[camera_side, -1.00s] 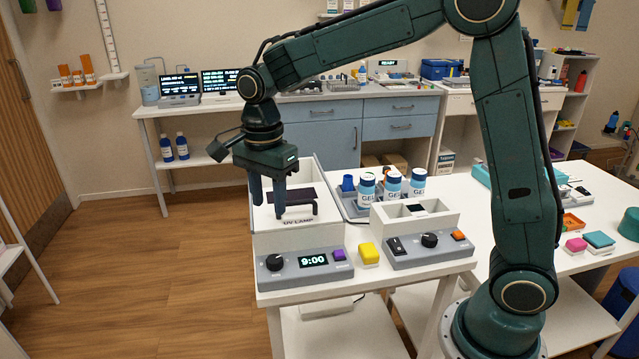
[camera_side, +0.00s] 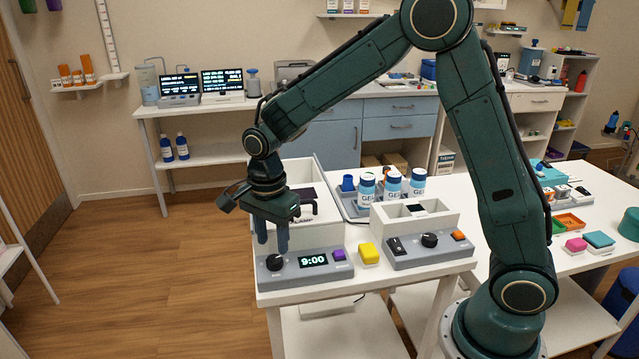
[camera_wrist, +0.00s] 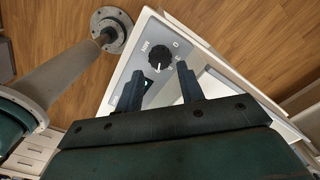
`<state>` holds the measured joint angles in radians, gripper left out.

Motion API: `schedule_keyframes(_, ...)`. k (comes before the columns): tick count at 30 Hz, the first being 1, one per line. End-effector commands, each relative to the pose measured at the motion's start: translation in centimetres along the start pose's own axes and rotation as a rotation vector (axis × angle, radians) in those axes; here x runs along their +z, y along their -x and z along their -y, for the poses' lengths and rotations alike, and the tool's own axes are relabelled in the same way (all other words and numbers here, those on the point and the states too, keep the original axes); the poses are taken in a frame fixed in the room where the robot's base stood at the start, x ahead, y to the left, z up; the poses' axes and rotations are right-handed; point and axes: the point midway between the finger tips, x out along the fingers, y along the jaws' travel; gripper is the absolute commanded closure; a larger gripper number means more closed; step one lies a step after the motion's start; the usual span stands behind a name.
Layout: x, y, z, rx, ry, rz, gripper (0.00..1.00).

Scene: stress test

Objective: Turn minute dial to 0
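The minute dial is a black round knob (camera_side: 274,262) at the left end of the grey front panel (camera_side: 291,280) of the UV lamp box. It also shows in the wrist view (camera_wrist: 159,59), with small markings around it. The display (camera_side: 313,260) beside it reads 9:00. My gripper (camera_side: 272,247) points down just above and behind the dial. In the wrist view my gripper (camera_wrist: 160,71) has its two fingers spread apart, with nothing between them. The dial lies just beyond the fingertips, and I see no contact.
A purple button (camera_side: 339,255) is right of the display. A yellow block (camera_side: 369,253) and a second panel with a black knob (camera_side: 429,240) stand further right. Gel bottles (camera_side: 392,183) are behind. The space left of the table is clear.

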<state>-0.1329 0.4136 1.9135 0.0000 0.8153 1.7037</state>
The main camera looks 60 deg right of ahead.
Motion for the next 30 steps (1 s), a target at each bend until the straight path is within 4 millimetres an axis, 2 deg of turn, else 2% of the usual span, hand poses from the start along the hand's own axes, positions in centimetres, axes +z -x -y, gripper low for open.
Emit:
schedule_keyframes(3,0.0,-1.8,-0.1,0.003,0.0,0.0,0.62)
schedule_keyframes(9,0.0,-3.8,0.0,0.001,0.0,0.0,0.62)
schedule_keyframes(15,0.0,-4.5,0.0,-0.001,0.0,0.0,0.62)
schedule_keyframes(23,0.0,-4.6,0.0,-0.001,0.0,0.0,0.62)
schedule_keyframes(27,0.0,-4.6,0.0,-0.001,0.0,0.0,0.89)
schedule_keyframes(28,0.0,-4.5,0.0,-0.001,0.0,0.0,0.94)
schedule_keyframes(30,0.0,-4.5,0.0,-0.001,0.0,0.0,0.94)
